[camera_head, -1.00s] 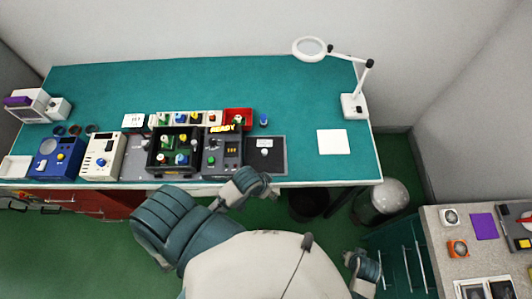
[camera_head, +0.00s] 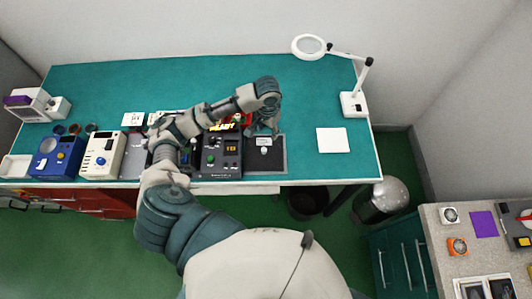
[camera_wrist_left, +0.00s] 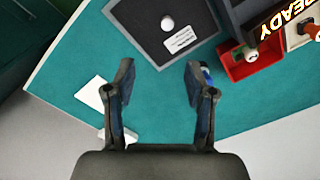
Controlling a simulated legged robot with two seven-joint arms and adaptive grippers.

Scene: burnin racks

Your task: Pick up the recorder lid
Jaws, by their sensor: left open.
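The recorder lid appears to be the dark grey square plate with a pale knob (camera_head: 279,166), lying flat on the teal bench right of the device with the READY display. It also shows at the top of the left wrist view (camera_wrist_left: 143,22), with its white knob and a white label. My left gripper (camera_head: 263,131) is above the bench at the lid's far side, partly covering it in the head view. In the left wrist view the gripper (camera_wrist_left: 158,72) is open and empty, its fingers apart just short of the lid's edge. My right gripper is not in view.
The READY device (camera_head: 222,160) stands directly left of the lid. A red bin (camera_wrist_left: 250,66) is close by. A white square pad (camera_head: 333,141) and a magnifier lamp (camera_head: 354,104) are to the right.

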